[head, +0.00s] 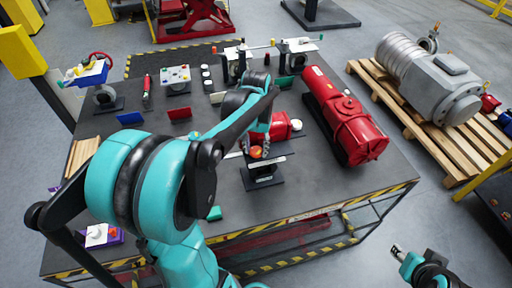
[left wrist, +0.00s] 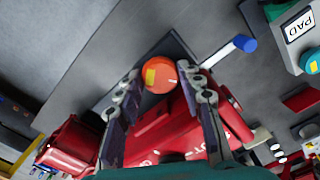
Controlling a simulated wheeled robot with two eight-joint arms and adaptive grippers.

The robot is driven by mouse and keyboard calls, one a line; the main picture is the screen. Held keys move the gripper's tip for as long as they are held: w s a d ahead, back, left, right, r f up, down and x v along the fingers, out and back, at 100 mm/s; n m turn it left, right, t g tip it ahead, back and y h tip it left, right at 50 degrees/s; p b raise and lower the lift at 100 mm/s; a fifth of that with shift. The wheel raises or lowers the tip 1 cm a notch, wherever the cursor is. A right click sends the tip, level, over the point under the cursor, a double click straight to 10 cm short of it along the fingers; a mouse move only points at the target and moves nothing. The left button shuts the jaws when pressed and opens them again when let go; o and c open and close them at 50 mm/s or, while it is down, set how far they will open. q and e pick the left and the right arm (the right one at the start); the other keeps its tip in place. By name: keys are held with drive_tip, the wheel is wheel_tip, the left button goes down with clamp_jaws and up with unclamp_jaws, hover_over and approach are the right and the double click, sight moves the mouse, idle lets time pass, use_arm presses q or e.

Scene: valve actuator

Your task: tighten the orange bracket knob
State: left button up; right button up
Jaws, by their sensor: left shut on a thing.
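The orange bracket knob (head: 256,152) sits on top of a dark bracket stand (head: 263,178) near the front middle of the table. My left gripper (head: 258,144) comes down over it from above. In the left wrist view the round orange knob (left wrist: 161,76), with a yellow patch and a white mark, lies between the two fingertips. The left gripper is shut on the knob, with one finger at each side. The gripper and arm hide part of the bracket in the head view. My right gripper (head: 398,251) is at the lower right, off the table, small and unclear.
A red cylinder (head: 345,120) lies on the table to the right, with a smaller red body (head: 282,127) just behind the bracket. Blue and red blocks, a panel and fixtures stand further back.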

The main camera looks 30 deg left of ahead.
use_arm(q)
drive_tip(key=shift+m, duration=0.6)
drive_tip(key=o, duration=1.2)
drive_tip(key=shift+c, duration=0.2)
